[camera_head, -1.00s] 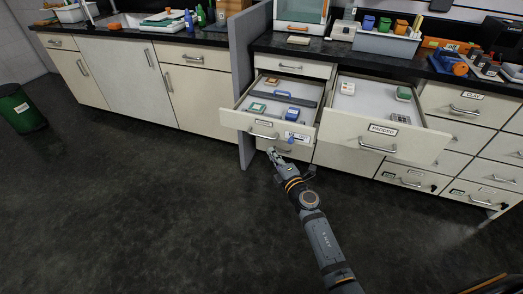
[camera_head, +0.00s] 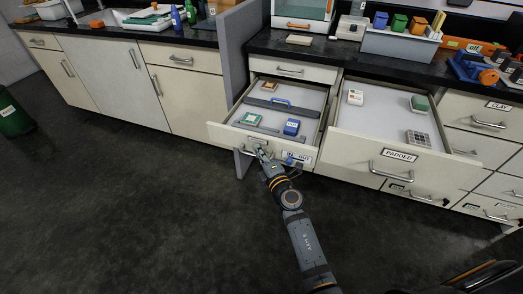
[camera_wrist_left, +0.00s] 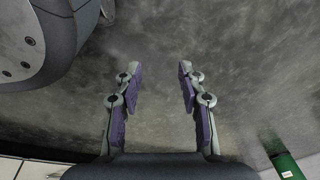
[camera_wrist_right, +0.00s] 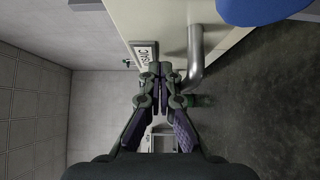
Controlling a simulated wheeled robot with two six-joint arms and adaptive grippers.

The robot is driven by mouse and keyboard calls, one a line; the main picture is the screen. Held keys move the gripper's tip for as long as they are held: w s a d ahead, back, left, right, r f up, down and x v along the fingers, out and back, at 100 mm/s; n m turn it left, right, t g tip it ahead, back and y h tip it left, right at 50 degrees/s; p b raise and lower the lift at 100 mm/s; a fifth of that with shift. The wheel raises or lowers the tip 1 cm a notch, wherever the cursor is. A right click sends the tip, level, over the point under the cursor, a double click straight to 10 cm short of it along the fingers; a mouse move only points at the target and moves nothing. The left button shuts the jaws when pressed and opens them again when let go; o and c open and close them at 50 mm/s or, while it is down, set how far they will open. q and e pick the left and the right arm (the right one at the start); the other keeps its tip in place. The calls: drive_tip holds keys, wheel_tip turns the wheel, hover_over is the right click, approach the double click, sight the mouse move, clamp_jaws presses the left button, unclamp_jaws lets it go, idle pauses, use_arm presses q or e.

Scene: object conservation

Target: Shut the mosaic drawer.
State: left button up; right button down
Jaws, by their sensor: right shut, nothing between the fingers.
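The mosaic drawer (camera_head: 228,133) is the left of two drawers pulled open, with its white front facing me. Its label shows in the right wrist view, partly hidden, with letters ending in "SAIC" (camera_wrist_right: 146,56). A metal bar handle (camera_wrist_right: 194,62) stands beside the label. My right gripper (camera_head: 261,152) is shut and empty at the drawer front by the handle; it also shows in the right wrist view (camera_wrist_right: 161,70). I cannot tell whether its tips touch the front. My left gripper (camera_wrist_left: 158,70) is open and empty above the dark floor.
The open PADDED drawer (camera_head: 460,155) juts out just to the right. The mosaic drawer holds a blue box (camera_head: 291,127), a green-framed tile (camera_head: 251,118) and dark bars. A grey partition (camera_head: 237,50) stands at the left. The floor in front is clear.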

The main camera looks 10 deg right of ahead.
sight(272, 130)
drive_tip(key=shift+w, duration=0.3)
drive_tip(key=shift+r, duration=0.1)
drive_tip(key=w+d, duration=0.1)
drive_tip(key=w, duration=0.1)
drive_tip(key=w+d, duration=0.3)
drive_tip(key=w, duration=0.1)
drive_tip(key=shift+w+d, duration=0.2)
drive_tip(key=shift+w, duration=0.1)
drive_tip(key=w+d, duration=0.1)
drive_tip(key=w, duration=0.1)
drive_tip(key=w+d+b, duration=0.1)
drive_tip(key=w+d, duration=0.1)
drive_tip(key=shift+w+b, duration=0.2)
drive_tip(key=shift+b, duration=0.1)
drive_tip(key=shift+w+d, duration=0.25)
drive_tip(key=shift+w, duration=0.1)
use_arm(q)
drive_tip(key=w, duration=0.1)
drive_tip(key=w+d+r, duration=0.1)
drive_tip(key=w+r, duration=0.1)
drive_tip(key=shift+w+d, duration=0.15)
drive_tip(key=shift+d, duration=0.1)
use_arm(e)
drive_tip(key=shift+s, duration=0.1)
